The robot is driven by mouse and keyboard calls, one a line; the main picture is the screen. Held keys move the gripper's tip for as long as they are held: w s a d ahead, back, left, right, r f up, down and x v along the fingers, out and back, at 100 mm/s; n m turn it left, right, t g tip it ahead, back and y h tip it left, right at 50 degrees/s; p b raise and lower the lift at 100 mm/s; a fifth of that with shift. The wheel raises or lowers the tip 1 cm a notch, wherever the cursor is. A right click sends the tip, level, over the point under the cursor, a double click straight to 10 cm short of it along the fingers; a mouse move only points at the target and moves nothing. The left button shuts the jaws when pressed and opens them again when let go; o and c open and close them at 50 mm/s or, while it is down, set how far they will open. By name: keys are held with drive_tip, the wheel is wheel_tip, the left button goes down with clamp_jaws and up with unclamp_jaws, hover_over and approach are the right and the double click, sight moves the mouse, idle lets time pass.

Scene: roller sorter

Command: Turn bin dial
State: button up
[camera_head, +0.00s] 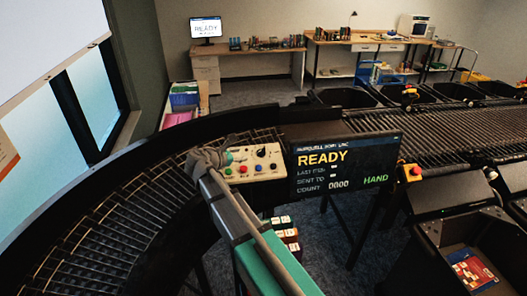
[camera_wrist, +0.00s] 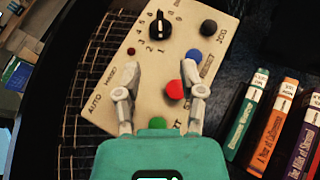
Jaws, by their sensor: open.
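The bin dial is a black pointer knob (camera_wrist: 158,28) on a cream control panel (camera_wrist: 100,90), with numbers printed around it. Its white pointer mark faces the top of the wrist view. In the head view the dial (camera_head: 261,153) sits on the panel (camera_head: 270,169) beside the screen. My gripper (camera_wrist: 160,72) is open and empty over the panel, its fingers apart. The dial lies beyond the fingertips, not between them. In the head view my gripper (camera_head: 206,160) is at the panel's left edge.
Red (camera_wrist: 174,89), blue (camera_wrist: 193,56) and green (camera_wrist: 157,123) buttons and a black knob (camera_wrist: 208,27) share the panel. A screen (camera_head: 345,166) reading READY and HAND stands right of it. A roller conveyor (camera_head: 105,230) curves at left. Several books (camera_wrist: 280,120) lie at right below.

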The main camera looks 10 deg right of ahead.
sight(262, 151)
drive_tip(key=b+x, duration=0.4)
drive_tip(key=x, duration=0.9)
drive_tip(key=shift+b, duration=0.3)
clamp_jaws()
drive_tip(key=shift+d, duration=0.25)
